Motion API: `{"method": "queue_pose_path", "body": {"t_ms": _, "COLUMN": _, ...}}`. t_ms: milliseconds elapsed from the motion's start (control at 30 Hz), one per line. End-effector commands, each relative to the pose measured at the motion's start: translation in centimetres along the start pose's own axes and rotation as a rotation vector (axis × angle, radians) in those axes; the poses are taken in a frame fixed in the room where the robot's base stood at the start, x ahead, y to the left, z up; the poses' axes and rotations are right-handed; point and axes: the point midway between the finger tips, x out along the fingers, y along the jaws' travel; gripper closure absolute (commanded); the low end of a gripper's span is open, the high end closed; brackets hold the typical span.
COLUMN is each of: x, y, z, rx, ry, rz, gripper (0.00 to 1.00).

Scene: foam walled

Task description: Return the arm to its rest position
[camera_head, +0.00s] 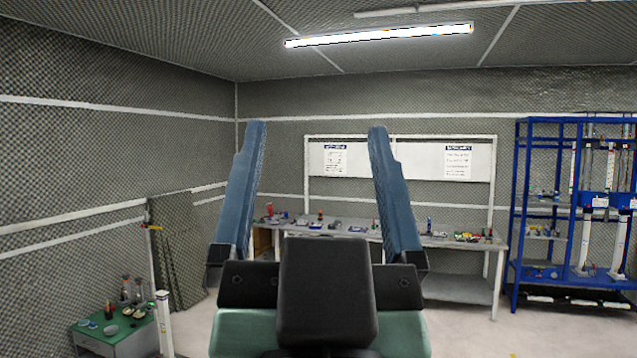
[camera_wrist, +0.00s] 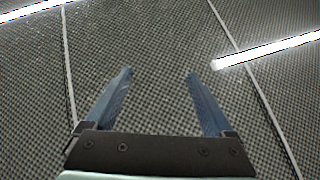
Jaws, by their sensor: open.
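My gripper (camera_head: 312,140) stands upright close to the head camera, with its two blue fingers pointing up and wide apart. Nothing is between the fingers. In the wrist view my gripper (camera_wrist: 160,75) is also open and empty, with the foam-covered ceiling and bright light strips beyond it. The gripper's dark body hides the lower middle of the head view, including part of the workbench behind it.
A workbench (camera_head: 462,243) with small items stands at the back wall. A blue rack (camera_head: 519,215) stands at the right. A low green-topped table (camera_head: 95,333) with bottles and dishes is at the lower left. Pale floor (camera_head: 470,330) is clear at the lower right.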

Motion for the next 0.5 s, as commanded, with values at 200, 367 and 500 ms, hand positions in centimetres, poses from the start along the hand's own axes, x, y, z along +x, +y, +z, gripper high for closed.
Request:
{"method": "queue_pose_path", "body": {"t_ms": 200, "x": -0.3, "y": -0.2, "z": -2.9, "rx": -0.069, "ry": 0.091, "rz": -0.003, "gripper": 0.12}}
{"method": "queue_pose_path", "body": {"t_ms": 367, "x": -0.3, "y": -0.2, "z": -2.8, "rx": -0.067, "ry": 0.087, "rz": -0.003, "gripper": 0.12}}
{"method": "queue_pose_path", "body": {"t_ms": 500, "x": -0.3, "y": -0.2, "z": -2.7, "rx": -0.066, "ry": 0.085, "rz": -0.003, "gripper": 0.12}}
